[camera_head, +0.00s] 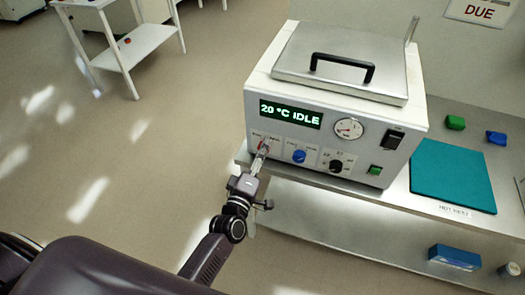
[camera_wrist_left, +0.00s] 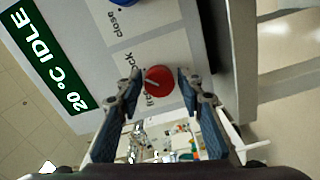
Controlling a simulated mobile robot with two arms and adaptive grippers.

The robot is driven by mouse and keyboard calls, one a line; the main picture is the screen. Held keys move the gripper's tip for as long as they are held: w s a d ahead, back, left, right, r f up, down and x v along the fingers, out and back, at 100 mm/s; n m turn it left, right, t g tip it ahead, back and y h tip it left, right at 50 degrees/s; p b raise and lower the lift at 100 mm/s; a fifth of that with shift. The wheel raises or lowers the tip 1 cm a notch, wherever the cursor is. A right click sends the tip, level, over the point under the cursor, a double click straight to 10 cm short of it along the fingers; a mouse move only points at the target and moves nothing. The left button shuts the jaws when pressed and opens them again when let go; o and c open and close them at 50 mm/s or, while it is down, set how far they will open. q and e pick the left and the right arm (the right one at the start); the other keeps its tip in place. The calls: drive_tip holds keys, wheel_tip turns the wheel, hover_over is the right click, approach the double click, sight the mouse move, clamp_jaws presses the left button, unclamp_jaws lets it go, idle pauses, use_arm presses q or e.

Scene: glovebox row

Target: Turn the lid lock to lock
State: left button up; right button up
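The lid lock is a round red knob (camera_wrist_left: 160,80) with a pale pointer mark, on the white front panel of the bath. Printed labels lie beside it, one ending in "lock", partly covered by a finger. In the head view the red knob (camera_head: 265,144) shows only in part, left under the display. My left gripper (camera_head: 259,161) reaches up to it from below. In the left wrist view its two fingertips (camera_wrist_left: 157,84) stand on either side of the knob, with small gaps, so it looks open around it. My right gripper is not in view.
The bath (camera_head: 258,85) has a closed steel lid (camera_head: 310,45) with a black handle. A blue knob (camera_head: 299,156) and a black knob (camera_head: 336,166) sit right of the lock. A teal mat (camera_head: 455,175) lies right. Open floor is left.

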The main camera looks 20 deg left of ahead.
use_arm(q)
drive_tip(key=shift+o, duration=0.7)
drive_tip(key=s, duration=1.2)
drive_tip(key=shift+a, duration=0.2)
drive_tip(key=s+f+m+g, duration=0.3)
drive_tip(key=s+f, duration=0.1)
drive_tip(key=f, duration=0.6)
drive_tip(key=s+d+f+m+g+h, duration=0.1)
drive_tip(key=s+f+m+g, duration=0.25)
drive_tip(key=f, duration=0.75)
drive_tip(key=s+f+m+g, duration=0.25)
drive_tip(key=s+f, duration=0.25)
drive_tip(key=f, duration=0.5)
drive_tip(key=s+a+f+m+g, duration=0.2)
drive_tip(key=s+f, duration=0.3)
drive_tip(key=s, duration=0.3)
drive_tip(key=s+a+f+m+g+y, duration=0.1)
drive_tip(key=s+a+f+m+g, duration=0.1)
drive_tip(key=s+f, duration=0.4)
drive_tip(key=s+a+f+m+g, duration=0.3)
drive_tip(key=s+f+g, duration=0.1)
drive_tip(key=s, duration=0.7)
drive_tip(key=shift+s+f+m+y, duration=0.3)
drive_tip(key=shift+s+f+m, duration=0.1)
drive_tip(key=shift+f, duration=0.5)
drive_tip(key=shift+a, duration=0.1)
